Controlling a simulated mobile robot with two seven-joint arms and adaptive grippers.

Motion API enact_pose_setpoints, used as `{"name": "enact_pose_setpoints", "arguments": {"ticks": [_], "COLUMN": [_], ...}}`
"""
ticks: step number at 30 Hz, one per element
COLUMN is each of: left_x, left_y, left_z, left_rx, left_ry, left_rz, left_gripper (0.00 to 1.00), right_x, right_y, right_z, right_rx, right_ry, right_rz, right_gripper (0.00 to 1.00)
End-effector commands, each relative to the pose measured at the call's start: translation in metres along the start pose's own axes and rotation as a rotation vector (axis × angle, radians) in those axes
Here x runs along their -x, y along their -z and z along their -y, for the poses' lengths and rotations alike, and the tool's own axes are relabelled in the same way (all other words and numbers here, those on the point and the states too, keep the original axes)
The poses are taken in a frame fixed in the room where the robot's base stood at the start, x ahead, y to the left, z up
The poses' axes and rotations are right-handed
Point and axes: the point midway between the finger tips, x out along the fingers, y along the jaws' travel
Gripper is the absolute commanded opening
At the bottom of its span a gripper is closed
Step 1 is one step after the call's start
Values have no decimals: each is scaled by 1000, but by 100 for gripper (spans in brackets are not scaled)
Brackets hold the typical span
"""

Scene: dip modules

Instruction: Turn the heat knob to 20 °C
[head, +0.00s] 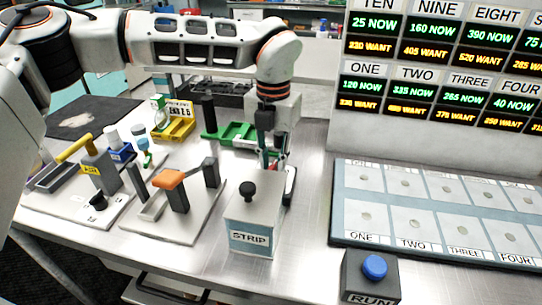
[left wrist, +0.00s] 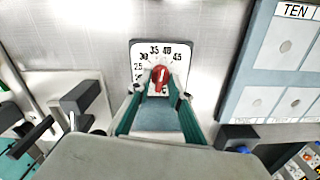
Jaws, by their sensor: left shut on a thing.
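The red heat knob (left wrist: 160,76) sits on a white dial plate (left wrist: 140,52) with black numbers, which read about 25, 30, 35, 40 and 45 around its top. A pale line on the knob points roughly upward, towards the 35 to 40 part of the scale; the exact reading is unclear. My left gripper (left wrist: 160,92) is shut on the knob, with one teal finger on each side. In the head view my left gripper (head: 272,160) points down behind the STRIP box, and the knob is mostly hidden there. My right gripper is not in view.
The grey STRIP box (head: 254,222) with a black knob stands close in front of my left gripper. An orange-topped fixture (head: 170,181) is on the left. A numbered panel (head: 440,213) and the blue RUN button (head: 374,267) are on the right. A display board (head: 440,75) stands behind.

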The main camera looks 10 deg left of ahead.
Motion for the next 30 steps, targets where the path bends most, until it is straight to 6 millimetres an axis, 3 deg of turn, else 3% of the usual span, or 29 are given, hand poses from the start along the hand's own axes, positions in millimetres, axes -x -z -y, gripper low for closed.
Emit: {"name": "enact_pose_setpoints", "arguments": {"ticks": [30], "left_x": [-1], "left_y": [0], "left_z": [2], "left_rx": [966], "left_ry": [-1], "left_rz": [-2], "left_gripper": [0], "right_x": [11], "right_y": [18], "right_z": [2], "right_rx": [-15], "right_ry": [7], "right_rz": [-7], "right_gripper": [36]}}
